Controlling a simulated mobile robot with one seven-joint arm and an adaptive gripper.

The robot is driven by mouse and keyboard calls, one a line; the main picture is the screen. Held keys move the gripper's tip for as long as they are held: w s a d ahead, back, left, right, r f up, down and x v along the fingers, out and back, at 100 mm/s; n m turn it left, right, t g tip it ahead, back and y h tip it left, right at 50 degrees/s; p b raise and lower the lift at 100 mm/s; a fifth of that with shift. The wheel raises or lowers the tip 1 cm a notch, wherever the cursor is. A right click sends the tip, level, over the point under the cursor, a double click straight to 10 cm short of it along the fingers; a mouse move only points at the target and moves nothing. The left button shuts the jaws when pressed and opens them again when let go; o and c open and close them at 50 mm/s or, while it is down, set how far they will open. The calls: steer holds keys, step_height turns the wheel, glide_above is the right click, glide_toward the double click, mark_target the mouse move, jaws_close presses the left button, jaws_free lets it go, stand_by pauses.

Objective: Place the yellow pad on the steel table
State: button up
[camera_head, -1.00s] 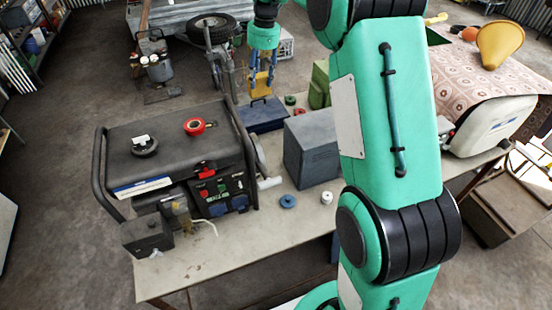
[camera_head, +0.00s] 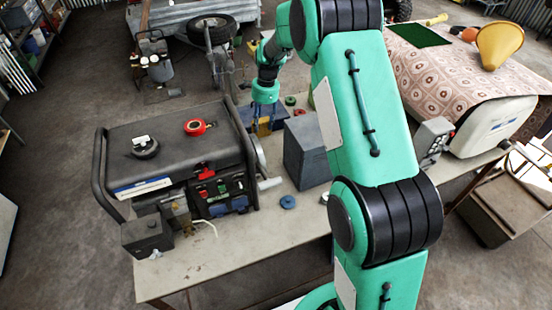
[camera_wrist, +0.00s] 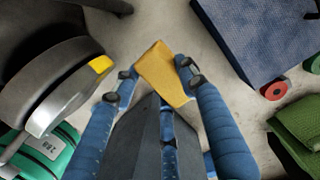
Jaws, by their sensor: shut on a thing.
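The yellow pad (camera_wrist: 166,74) is a small block gripped between the fingertips of my gripper (camera_wrist: 157,76) in the wrist view. It appears tilted, with pale table surface visible beyond it. In the head view my gripper (camera_head: 262,126) is low over the back part of the steel table (camera_head: 250,240), behind the generator and beside the grey box. The pad is hard to make out there, and I cannot tell whether it touches the table.
A blue block (camera_wrist: 262,35) lies close to the right of the pad, with a red ring (camera_wrist: 275,90) and a green object (camera_wrist: 300,122) near it. The black generator (camera_head: 180,150) fills the table's left. A grey box (camera_head: 307,150) and a blue spool (camera_head: 288,202) stand nearer the front.

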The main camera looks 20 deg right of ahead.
mark_target(262, 137)
steer(key=shift+f+b, duration=0.45)
steer(key=shift+f, duration=2.05)
steer(key=shift+f, duration=0.1)
steer(key=shift+f+b, duration=0.55)
steer(key=shift+f, duration=1.85)
steer(key=shift+f, duration=0.15)
steer(key=o, duration=0.8)
steer(key=shift+c, duration=0.2)
steer(key=r, duration=0.4)
steer(key=d+r+p, duration=0.1)
steer(key=r, duration=0.3)
steer(key=r+p, duration=0.1)
steer(key=r, duration=0.3)
steer(key=shift+d+r, duration=0.1)
steer(key=shift+d, duration=0.15)
